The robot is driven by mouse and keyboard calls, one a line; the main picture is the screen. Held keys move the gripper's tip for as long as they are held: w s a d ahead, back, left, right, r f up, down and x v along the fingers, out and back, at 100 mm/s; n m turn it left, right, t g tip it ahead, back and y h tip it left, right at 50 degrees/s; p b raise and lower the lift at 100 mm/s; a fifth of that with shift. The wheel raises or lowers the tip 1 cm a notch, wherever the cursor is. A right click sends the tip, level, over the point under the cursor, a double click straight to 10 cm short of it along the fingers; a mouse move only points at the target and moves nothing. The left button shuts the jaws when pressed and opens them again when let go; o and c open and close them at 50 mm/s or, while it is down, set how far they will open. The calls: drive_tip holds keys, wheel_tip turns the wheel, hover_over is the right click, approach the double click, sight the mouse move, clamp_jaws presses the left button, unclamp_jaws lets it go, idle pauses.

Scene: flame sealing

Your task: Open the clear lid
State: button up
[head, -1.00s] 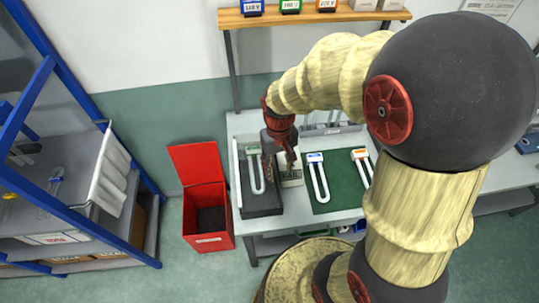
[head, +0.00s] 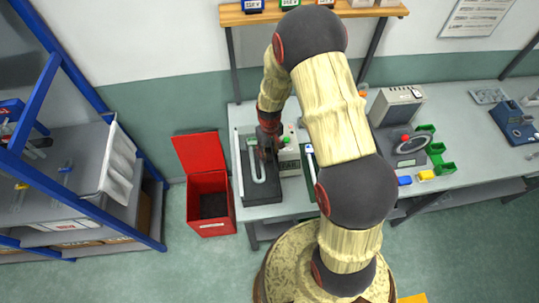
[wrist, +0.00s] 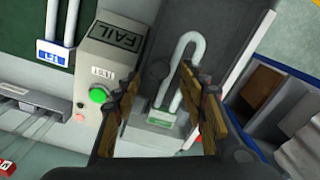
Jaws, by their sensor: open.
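My gripper (head: 268,148) is open and points down over the dark test fixture (head: 270,211). In the wrist view its two fingers (wrist: 160,77) stand apart on either side of a round dark knob (wrist: 158,71). A white U-shaped tube (wrist: 191,42) with a green label lies in the fixture, under or beside the knob. The clear lid is hard to make out; the knob may belong to it. I cannot tell whether the fingers touch the knob.
A tester box (wrist: 110,62) reading FAIL, with a green button (wrist: 98,94), stands beside the fixture. A green mat (wrist: 65,25) with a blue-labelled tube lies beyond it. An open red bin (head: 208,203) stands left of the bench. Blue shelving (head: 50,85) is at far left.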

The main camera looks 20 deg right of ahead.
sight(270, 158)
drive_tip(key=shift+f, duration=1.6)
drive_tip(key=shift+c, duration=0.5)
clamp_jaws()
